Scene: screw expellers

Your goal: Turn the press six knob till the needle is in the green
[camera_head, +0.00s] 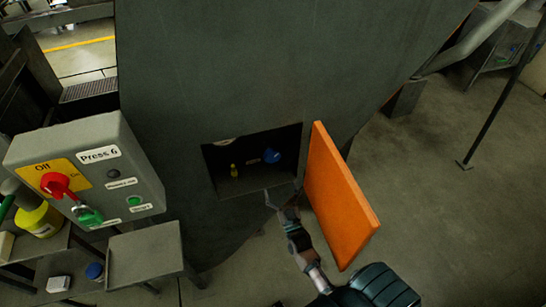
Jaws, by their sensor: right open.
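The press six housing is a large dark grey body with a square recess (228,184) low in its face. Inside the recess is a round blue piece (271,155), which looks like the knob. A pale rounded thing (225,141) shows at the recess's top edge, perhaps the gauge; no needle or green zone can be made out. A small yellow piece (234,170) stands on the left inside. My right gripper (281,196) is open and empty at the recess's lower front edge, below the blue piece and apart from it. My left gripper is not in view.
An orange door (337,195) stands open to the right of my right gripper, close to it. A grey control box (88,170) labelled Press 6, with a red switch and a green padlock, is on the left. A grey stand (146,255) is below it. Open floor lies right.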

